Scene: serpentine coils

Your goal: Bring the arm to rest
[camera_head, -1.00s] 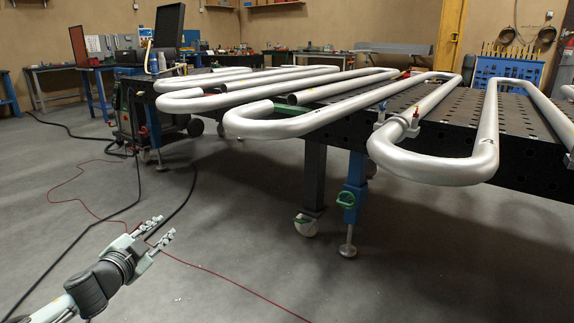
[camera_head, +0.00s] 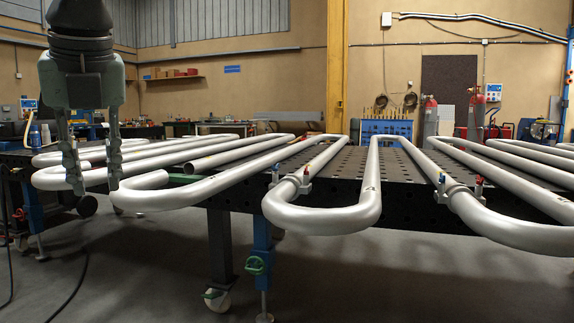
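My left gripper (camera_head: 95,184) hangs fingers down at the upper left of the head view. Its two grey fingers are well apart, so it is open. The silver serpentine coil (camera_head: 330,217) lies on the dark perforated table (camera_head: 405,190), and its bends overhang the near edge. Parts of the coil show behind and between my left fingers. I see no tube clamped, but cannot tell how far the fingers are from the coil. My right gripper is not in view.
Clamps with red and blue parts (camera_head: 300,181) sit on the tubes. The table stands on legs with a caster (camera_head: 217,300). Red gas cylinders (camera_head: 476,115) stand at the back right. The grey floor (camera_head: 370,285) in front is clear, with a black cable (camera_head: 75,285) at left.

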